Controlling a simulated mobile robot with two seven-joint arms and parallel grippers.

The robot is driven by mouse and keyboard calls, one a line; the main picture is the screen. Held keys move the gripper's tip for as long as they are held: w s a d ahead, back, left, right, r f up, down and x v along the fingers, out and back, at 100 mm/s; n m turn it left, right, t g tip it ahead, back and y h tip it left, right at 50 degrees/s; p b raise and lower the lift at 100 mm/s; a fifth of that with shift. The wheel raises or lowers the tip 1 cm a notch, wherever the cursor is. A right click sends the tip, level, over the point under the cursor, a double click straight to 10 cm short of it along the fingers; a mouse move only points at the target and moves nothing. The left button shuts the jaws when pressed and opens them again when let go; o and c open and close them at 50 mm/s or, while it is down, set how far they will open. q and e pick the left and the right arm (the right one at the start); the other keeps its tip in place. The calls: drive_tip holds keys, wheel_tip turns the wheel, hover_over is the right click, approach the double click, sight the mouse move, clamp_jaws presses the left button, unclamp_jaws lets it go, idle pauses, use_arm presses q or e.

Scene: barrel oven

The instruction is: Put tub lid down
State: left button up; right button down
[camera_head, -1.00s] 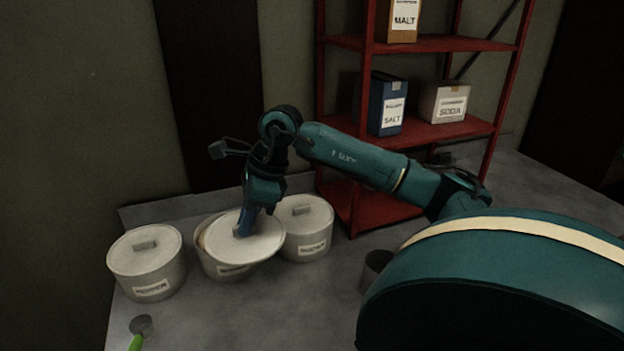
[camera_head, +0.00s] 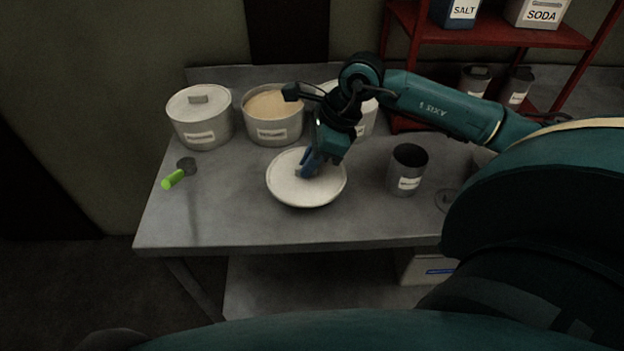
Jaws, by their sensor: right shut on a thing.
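The tub lid (camera_head: 318,190) is a round, pale disc with a small knob. It is over the front middle of the grey table, in front of the open tub. My right gripper (camera_head: 308,172) is shut on the lid's knob from above. I cannot tell whether the lid touches the table or hangs just above it. The open tub (camera_head: 272,132) stands behind it with tan contents showing. My left gripper is not in view.
A lidded tub (camera_head: 200,130) stands at the back left; another (camera_head: 366,118) is partly hidden behind my right gripper. A green-handled scoop (camera_head: 174,179) lies left. A dark metal cup (camera_head: 408,172) stands right of the lid. A red shelf (camera_head: 480,38) stands behind. The table's front left is clear.

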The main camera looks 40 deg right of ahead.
sight(316, 173)
wheel_tip(316, 173, down, 6)
drive_tip(key=shift+r, duration=0.25)
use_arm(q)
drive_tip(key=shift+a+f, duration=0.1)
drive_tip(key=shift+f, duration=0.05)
use_arm(e)
drive_tip(key=shift+f, duration=0.2)
drive_tip(key=c, duration=1.5)
unclamp_jaws()
drive_tip(key=shift+r, duration=0.1)
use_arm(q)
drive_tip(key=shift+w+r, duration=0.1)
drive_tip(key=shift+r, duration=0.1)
